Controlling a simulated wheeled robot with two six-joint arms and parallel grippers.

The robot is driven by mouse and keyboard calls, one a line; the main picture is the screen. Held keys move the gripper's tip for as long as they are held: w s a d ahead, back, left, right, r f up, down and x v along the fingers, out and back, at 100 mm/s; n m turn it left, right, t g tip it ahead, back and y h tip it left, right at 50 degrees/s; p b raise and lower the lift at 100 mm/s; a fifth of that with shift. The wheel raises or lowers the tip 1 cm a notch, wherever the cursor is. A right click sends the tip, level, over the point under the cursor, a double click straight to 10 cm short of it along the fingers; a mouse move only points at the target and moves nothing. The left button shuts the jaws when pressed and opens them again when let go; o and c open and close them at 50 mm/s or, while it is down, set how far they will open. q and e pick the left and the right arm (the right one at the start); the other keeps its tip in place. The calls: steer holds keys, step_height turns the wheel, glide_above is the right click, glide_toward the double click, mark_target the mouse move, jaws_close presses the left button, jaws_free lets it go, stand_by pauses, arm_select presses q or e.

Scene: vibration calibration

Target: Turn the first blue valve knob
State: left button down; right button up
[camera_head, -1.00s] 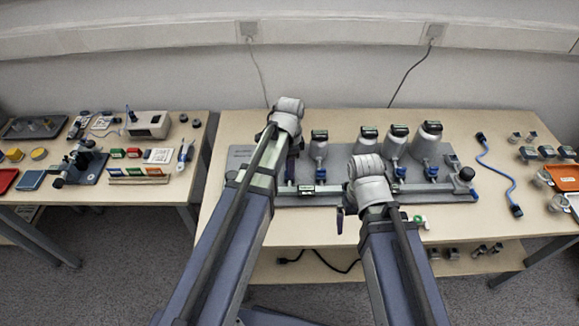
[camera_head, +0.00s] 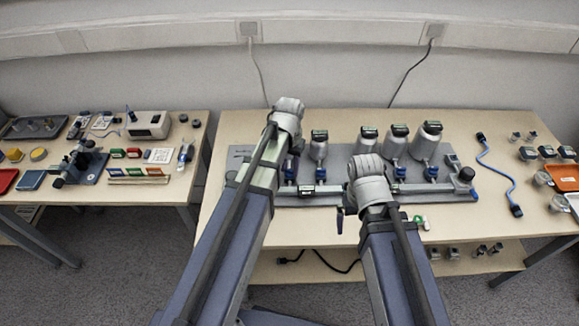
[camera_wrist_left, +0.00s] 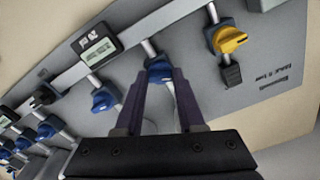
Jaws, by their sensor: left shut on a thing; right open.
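The pipe board (camera_head: 240,155) lies on the middle table and carries a row of blue valve knobs. In the left wrist view, one blue valve knob (camera_wrist_left: 159,68) sits between the dark purple fingers of my left gripper (camera_wrist_left: 163,82), which is shut on it. The fingers hide part of this knob. A yellow knob (camera_wrist_left: 228,40) is to its right and another blue knob (camera_wrist_left: 104,99) to its left. In the head view my left wrist hides most of that gripper. My right gripper (camera_head: 342,220) is open, in front of the board, mostly hidden by its own wrist.
Silver canisters (camera_head: 426,140) stand along the back of the board. A small digital display (camera_wrist_left: 98,50) sits on the pipe. A blue cable (camera_head: 492,165) and an orange tray (camera_head: 563,176) lie to the right. A second table (camera_head: 120,195) with instruments stands at the left.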

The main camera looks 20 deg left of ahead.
arm_select(q)
steer(key=shift+n, duration=2.3)
steer(key=c, duration=0.5)
jaws_free()
steer(key=shift+r, duration=0.15)
arm_select(e)
steer(key=shift+r, duration=0.15)
arm_select(q)
step_height(320, 180, up, 8)
steer(key=p, duration=0.8)
steer(key=shift+f, duration=0.2)
arm_select(e)
step_height(320, 180, up, 8)
steer(key=shift+f, duration=0.25)
arm_select(q)
steer(key=shift+f+b, duration=0.25)
steer(key=shift+b, duration=0.05)
arm_select(e)
steer(key=shift+f, duration=0.2)
